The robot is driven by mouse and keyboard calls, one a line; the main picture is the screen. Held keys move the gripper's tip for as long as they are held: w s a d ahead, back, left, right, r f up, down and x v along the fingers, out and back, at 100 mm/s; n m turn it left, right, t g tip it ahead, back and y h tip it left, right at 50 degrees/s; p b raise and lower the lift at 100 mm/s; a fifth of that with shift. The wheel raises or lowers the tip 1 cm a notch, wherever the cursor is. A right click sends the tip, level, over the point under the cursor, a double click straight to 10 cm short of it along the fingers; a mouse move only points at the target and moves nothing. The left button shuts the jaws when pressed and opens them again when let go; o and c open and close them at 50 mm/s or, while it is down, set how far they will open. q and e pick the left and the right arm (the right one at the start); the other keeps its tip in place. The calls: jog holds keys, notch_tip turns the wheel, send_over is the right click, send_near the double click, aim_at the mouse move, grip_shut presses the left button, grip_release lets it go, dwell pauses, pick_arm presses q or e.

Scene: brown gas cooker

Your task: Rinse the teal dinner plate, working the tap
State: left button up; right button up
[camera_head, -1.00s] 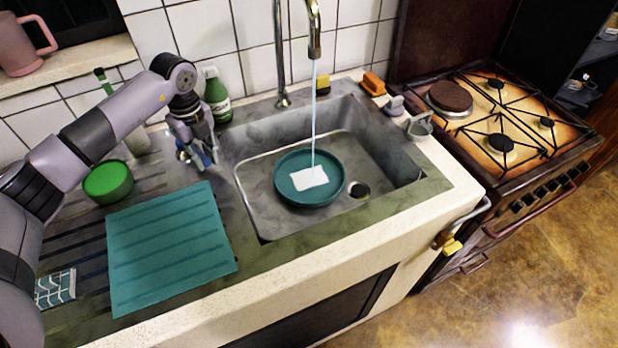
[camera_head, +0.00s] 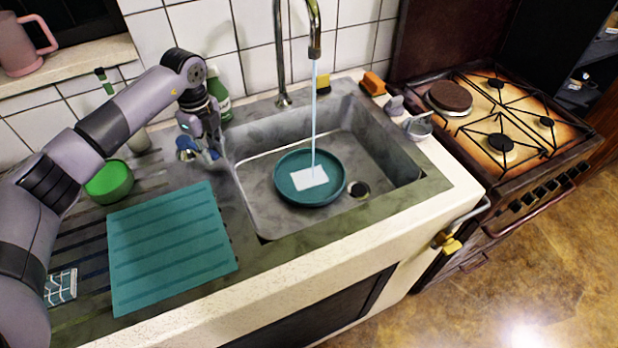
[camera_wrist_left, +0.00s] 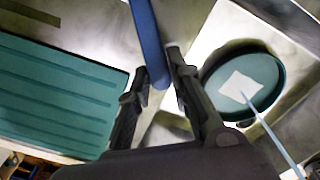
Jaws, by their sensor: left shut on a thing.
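The teal dinner plate (camera_head: 295,195) lies in the sink basin (camera_head: 255,211) with a white patch (camera_head: 310,179) on it. Water runs from the tap spout (camera_head: 315,45) in a thin stream onto this patch. The plate (camera_wrist_left: 217,82) also shows at the right in the left wrist view. My left gripper (camera_head: 207,151) is left of the basin, apart from the plate. It is shut on a slim blue bar (camera_wrist_left: 147,40); I cannot tell whether this is the tap's lever. My right gripper is out of view.
A ridged teal mat (camera_head: 165,245) lies left of the basin, with a green bowl (camera_head: 108,183) behind it. A green bottle (camera_head: 222,100) stands behind my left gripper. Small items, including an orange one (camera_head: 373,84), line the basin's right rim. The cooker (camera_head: 520,125) is at the right.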

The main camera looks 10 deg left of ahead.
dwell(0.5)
pick_arm(q)
jog(key=shift+s+a+m, duration=0.5)
jog(key=shift+s+m, duration=0.35)
jog(key=shift+m, duration=0.25)
jog(key=shift+s, duration=0.1)
jog(key=shift+a, duration=0.1)
jog(key=shift+s+a+m, duration=0.35)
jog(key=shift+s+m, duration=0.1)
jog(key=shift+m, duration=0.25)
jog(key=shift+s+a+m, duration=0.3)
jog(key=shift+s+m, duration=0.1)
jog(key=shift+m, duration=0.3)
